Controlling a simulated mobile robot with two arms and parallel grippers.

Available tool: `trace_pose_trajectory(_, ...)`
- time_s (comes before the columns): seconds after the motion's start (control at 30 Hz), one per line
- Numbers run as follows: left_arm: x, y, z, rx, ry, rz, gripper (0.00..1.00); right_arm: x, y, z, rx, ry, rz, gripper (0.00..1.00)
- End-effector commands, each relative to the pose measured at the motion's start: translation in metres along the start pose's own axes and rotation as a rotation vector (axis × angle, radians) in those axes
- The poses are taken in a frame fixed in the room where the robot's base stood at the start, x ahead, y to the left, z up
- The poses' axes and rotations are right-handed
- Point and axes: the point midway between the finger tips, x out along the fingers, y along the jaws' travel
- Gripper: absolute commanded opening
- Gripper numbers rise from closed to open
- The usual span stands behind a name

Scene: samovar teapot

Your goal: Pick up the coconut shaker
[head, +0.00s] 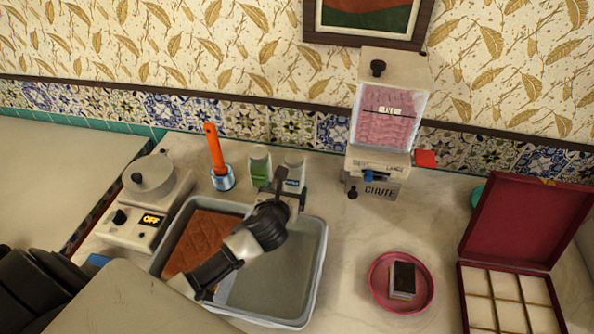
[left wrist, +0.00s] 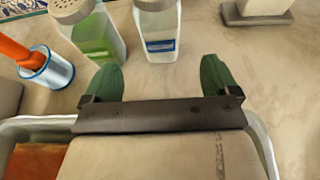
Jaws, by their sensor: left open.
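Two shakers stand side by side behind the tray. One has pale contents and a blue label; it shows in the head view (head: 294,168) and the left wrist view (left wrist: 158,28). The other, a green shaker (head: 260,167), is just left of it and also shows in the left wrist view (left wrist: 95,35). I cannot read either label, but the pale one fits coconut. My left gripper (head: 291,191) is open and empty in front of the pale shaker. In the left wrist view its green fingertips (left wrist: 159,74) point toward that shaker, apart from it. My right gripper is not in view.
My left arm reaches over a grey tray (head: 316,270) holding a brown slab (head: 205,242). A blue cup with an orange-handled tool (head: 216,158) stands left of the shakers. The chute dispenser (head: 385,130) stands right. A pink dish (head: 375,294) and red box (head: 525,220) are further right.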

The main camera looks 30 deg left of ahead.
Motion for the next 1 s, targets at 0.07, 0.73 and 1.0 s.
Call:
trace_pose_trajectory(0.07, 0.01, 0.0, 0.001, 0.006, -0.001, 0.002, 0.89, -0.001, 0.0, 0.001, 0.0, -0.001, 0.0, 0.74)
trace_pose_trajectory(0.73, 0.085, 0.0, 0.0, -0.002, 0.001, 0.002, 0.89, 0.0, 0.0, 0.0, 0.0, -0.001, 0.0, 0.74)
trace_pose_trajectory(1.0, 0.104, 0.0, 0.0, -0.001, 0.001, 0.001, 0.89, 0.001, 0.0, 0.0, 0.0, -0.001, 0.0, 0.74)
